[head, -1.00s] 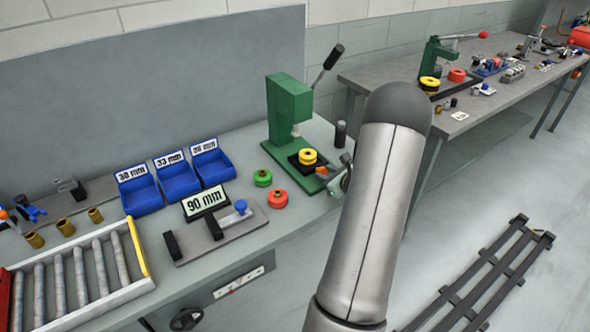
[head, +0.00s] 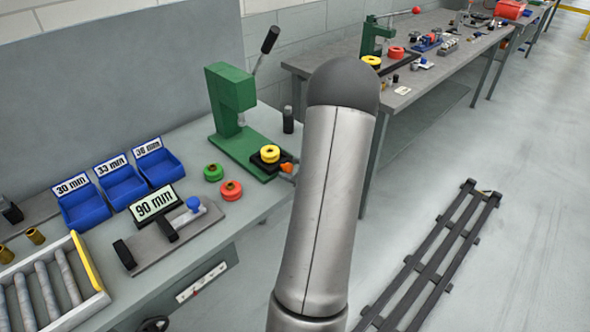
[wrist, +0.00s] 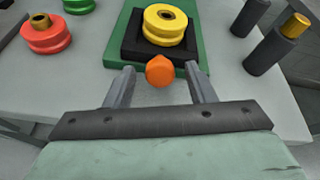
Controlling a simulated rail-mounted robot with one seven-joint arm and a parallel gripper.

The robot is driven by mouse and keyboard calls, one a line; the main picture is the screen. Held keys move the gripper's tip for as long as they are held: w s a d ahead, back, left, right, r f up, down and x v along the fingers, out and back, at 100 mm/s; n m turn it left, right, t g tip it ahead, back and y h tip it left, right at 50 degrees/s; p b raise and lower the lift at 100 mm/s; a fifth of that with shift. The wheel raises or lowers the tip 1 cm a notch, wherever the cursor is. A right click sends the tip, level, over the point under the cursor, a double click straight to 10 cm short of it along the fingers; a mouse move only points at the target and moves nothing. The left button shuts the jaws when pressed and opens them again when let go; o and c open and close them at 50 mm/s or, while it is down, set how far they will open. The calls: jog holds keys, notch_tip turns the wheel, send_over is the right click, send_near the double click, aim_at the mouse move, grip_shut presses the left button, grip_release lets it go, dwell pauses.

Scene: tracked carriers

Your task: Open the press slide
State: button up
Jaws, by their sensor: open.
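The green press (head: 232,105) stands on the near bench, its black lever up and tilted right. Its black slide (head: 258,162) carries a yellow roller (head: 270,154), out in front of the press column on the green base. An orange knob (head: 287,168) sits at the slide's front. In the wrist view the orange knob (wrist: 160,71) lies between and slightly beyond my gripper's fingertips (wrist: 162,74). My gripper is open, one finger on each side of the knob, and I see no clear contact. The yellow roller (wrist: 165,26) and slide (wrist: 135,48) are just beyond. In the head view my arm hides the gripper.
A red roller (head: 231,190) and a green roller (head: 213,172) stand left of the press base. A dark cylinder (head: 288,120) stands behind right. A gauge with a 90 mm display (head: 155,204) and blue bins (head: 121,188) are further left.

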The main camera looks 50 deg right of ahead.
jog(key=b+v, duration=0.2)
jog(key=v, duration=1.5)
jog(key=shift+s, duration=0.25)
